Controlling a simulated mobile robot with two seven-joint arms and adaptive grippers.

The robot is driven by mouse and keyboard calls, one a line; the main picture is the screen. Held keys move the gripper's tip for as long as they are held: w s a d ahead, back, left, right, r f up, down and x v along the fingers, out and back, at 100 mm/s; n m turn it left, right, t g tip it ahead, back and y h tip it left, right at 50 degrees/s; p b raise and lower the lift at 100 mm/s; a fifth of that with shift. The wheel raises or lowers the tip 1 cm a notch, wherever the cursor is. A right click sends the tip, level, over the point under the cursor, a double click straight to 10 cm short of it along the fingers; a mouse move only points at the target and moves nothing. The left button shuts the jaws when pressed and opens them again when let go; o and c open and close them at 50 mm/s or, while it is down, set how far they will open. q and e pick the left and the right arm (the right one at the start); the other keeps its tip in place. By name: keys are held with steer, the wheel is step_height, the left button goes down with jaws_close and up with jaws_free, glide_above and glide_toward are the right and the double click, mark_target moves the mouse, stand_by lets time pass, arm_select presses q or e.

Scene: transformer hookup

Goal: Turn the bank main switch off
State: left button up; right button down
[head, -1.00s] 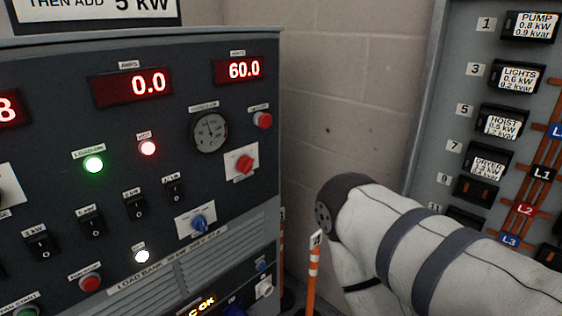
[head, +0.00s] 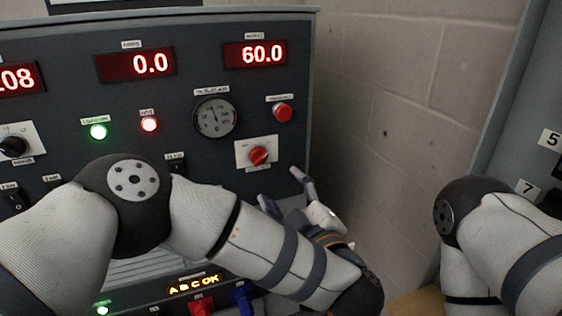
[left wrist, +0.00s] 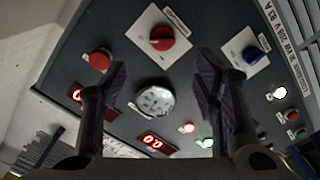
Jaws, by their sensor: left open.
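A red rotary knob on a white plate (head: 258,155) sits at the right of the dark load bank panel. Its label is too small to read, but it looks like the bank main switch. My left gripper (head: 282,189) is open and empty, just below and to the right of the knob. In the left wrist view the knob (left wrist: 162,38) shows beyond and above the open fingers (left wrist: 160,88), apart from them. My right gripper is out of view; only part of my right arm shows at the right edge.
A red push button (head: 283,112) is above the knob and a round dial gauge (head: 215,117) is up-left. A block wall (head: 385,110) and grey cabinet (head: 525,110) stand at the right.

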mark_target(261, 160)
arm_select(q)
steer(key=x, duration=0.5)
steer(key=b+x, duration=0.1)
steer(key=x, duration=0.5)
steer(key=shift+a+f, duration=0.25)
steer(key=shift+w+a+r, duration=0.1)
steer(key=shift+w, duration=0.25)
steer(key=c, duration=1.2)
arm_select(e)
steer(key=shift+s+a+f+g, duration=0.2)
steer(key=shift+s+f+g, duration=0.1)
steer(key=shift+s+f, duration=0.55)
